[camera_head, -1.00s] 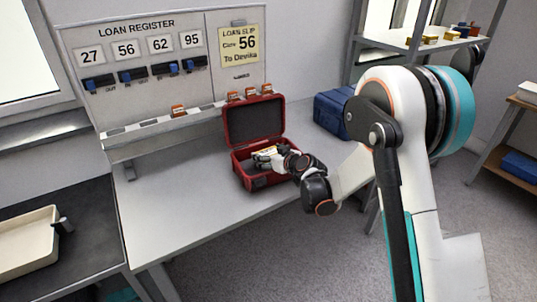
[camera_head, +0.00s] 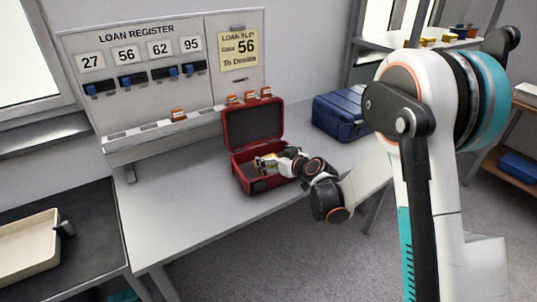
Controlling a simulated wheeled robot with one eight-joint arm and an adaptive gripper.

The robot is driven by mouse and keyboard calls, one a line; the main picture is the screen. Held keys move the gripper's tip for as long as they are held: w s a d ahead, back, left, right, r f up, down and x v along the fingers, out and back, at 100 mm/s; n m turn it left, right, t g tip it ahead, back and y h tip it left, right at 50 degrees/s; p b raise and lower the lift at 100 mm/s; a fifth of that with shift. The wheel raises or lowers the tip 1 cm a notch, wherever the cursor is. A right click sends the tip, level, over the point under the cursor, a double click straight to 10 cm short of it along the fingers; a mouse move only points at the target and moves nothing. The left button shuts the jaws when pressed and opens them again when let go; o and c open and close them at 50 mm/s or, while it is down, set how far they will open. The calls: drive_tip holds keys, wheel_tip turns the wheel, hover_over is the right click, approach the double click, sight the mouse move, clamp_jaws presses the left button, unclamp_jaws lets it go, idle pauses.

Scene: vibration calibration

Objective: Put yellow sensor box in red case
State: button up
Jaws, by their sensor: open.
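The red case (camera_head: 239,178) stands open on the grey workbench, with its lid (camera_head: 252,124) raised at the back. My gripper (camera_head: 258,165) reaches in from the right and is over the case's opening. It is open. A small yellow patch, which looks like part of the yellow sensor box (camera_head: 262,168), shows at the fingers, inside or just above the case. The fingers and wrist hide most of it, so I cannot tell whether it rests on the case floor.
A blue case (camera_head: 340,114) sits at the bench's right back. A cream tray (camera_head: 28,243) lies on a dark table at left. The bench's left part is clear.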

drive_tip(key=s+d+r+m+g+h+p, duration=0.1)
drive_tip(key=s+d+r+h, duration=0.1)
drive_tip(key=s+d+r, duration=0.6)
drive_tip(key=s+d+r+m+g+h+p, duration=0.1)
drive_tip(key=s+d+r+m, duration=0.15)
drive_tip(key=s+r, duration=0.65)
drive_tip(key=s+d+m+h, duration=0.1)
drive_tip(key=s+d, duration=0.2)
drive_tip(key=s, duration=0.4)
drive_tip(key=s+d+m+g+h, duration=0.1)
drive_tip(key=s+d+h, duration=0.1)
drive_tip(key=s, duration=0.6)
drive_tip(key=s+d+f+m+g+h, duration=0.1)
drive_tip(key=s+d, duration=0.4)
drive_tip(key=s, duration=0.3)
drive_tip(key=shift+s+h, duration=0.15)
drive_tip(key=shift+h, duration=0.15)
